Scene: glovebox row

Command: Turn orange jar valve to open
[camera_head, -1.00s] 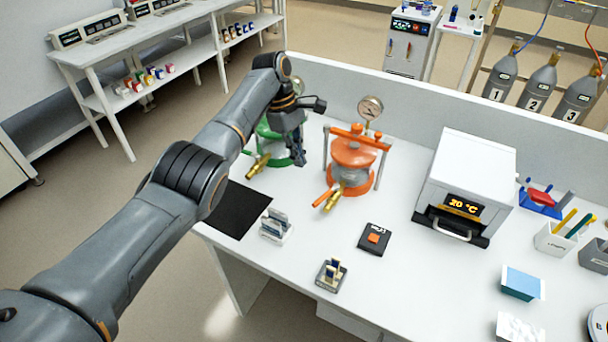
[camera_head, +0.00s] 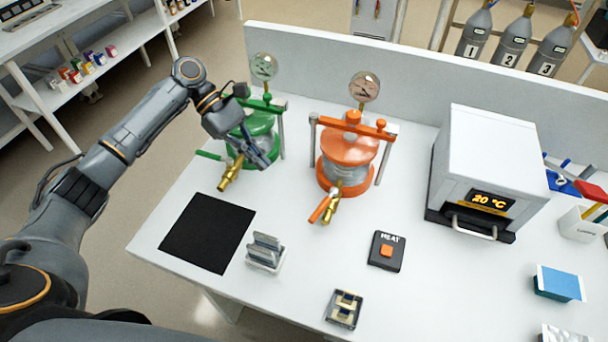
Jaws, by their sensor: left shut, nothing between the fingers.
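The orange jar (camera_head: 346,151) stands upright on the white bench, with an orange clamp bar and a round gauge (camera_head: 364,87) on top. Its brass outlet (camera_head: 332,205) points down toward the front. The orange valve handle (camera_head: 318,209) lies at a slight angle beside the outlet, pointing front-left. My left gripper (camera_head: 264,162) is shut and empty, in front of the green jar (camera_head: 258,132) and left of the orange jar, apart from the orange handle. It hides part of the green jar. My right gripper is not in view.
The green jar's brass outlet (camera_head: 229,177) and green handle (camera_head: 209,155) stick out near my gripper. A black mat (camera_head: 207,233), a slotted rack (camera_head: 265,252), a heat button box (camera_head: 386,251) and an oven (camera_head: 488,165) are around.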

